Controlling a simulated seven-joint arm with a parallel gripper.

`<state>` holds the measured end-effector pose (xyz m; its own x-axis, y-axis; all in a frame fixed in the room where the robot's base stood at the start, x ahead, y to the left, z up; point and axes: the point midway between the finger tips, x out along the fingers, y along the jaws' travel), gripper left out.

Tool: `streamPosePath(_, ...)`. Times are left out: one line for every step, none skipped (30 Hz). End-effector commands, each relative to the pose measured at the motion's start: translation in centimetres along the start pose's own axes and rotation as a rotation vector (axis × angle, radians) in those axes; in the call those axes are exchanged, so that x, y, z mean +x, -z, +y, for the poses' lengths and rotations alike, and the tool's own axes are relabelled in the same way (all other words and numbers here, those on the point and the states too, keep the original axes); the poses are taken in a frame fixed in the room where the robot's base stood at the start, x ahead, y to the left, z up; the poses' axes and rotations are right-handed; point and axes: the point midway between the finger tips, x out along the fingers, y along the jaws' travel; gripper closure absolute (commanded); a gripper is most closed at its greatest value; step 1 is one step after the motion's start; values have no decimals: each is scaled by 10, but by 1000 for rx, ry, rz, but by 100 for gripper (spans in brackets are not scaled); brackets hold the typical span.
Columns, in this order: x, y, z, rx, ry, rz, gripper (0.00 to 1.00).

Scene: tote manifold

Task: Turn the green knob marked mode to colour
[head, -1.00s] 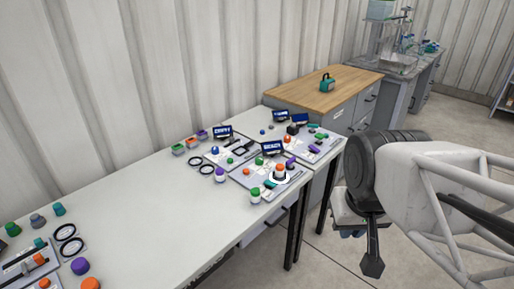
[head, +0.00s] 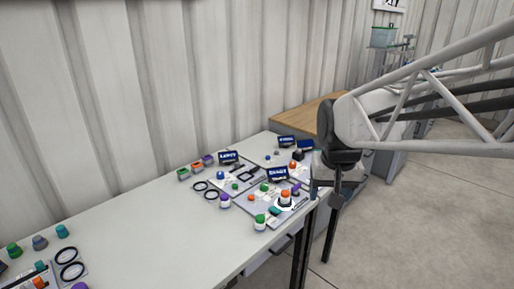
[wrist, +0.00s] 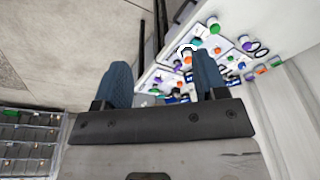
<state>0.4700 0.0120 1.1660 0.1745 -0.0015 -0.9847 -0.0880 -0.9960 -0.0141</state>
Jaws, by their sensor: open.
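Several green knobs show in the head view. One green knob (head: 265,187) is on the near panel (head: 247,205), under a small lit screen. Another green-topped knob (head: 260,222) stands at the panel's front left, and a smaller green one (head: 235,186) is on the panel behind. The labels are too small to read, so I cannot tell which is marked mode. My gripper (head: 325,190) is by the table's right end, right of the panels. In the wrist view my gripper (wrist: 164,75) is open with nothing between its blue fingers; the panels lie beyond it.
An orange knob (head: 286,196) stands up at the near panel's right, close to my gripper. Small screens (head: 278,174) rise behind the knobs. A wooden-topped cabinet (head: 300,117) stands behind. The white table (head: 150,240) has free room left of the panels.

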Motion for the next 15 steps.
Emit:
streamPosePath(3,12,-3,4,0,-6,35)
streamPosePath(4,18,-4,7,0,-8,35)
streamPosePath(6,26,-6,10,0,-12,35)
streamPosePath(7,32,-8,13,0,-13,35)
streamPosePath(9,39,-10,15,0,-16,35)
streamPosePath(11,47,-12,19,0,-19,35)
streamPosePath(13,54,-13,22,0,-21,35)
streamPosePath(15,60,-15,25,0,-24,35)
streamPosePath(18,68,-17,29,0,-27,35)
streamPosePath(20,74,-19,32,0,-29,35)
streamPosePath(22,81,-20,34,0,-31,35)
streamPosePath(25,89,-23,38,0,-34,35)
streamPosePath(27,95,-24,41,-1,-37,35)
streamPosePath(29,102,-26,44,-1,-38,35)
streamPosePath(33,110,-28,48,-1,-42,35)
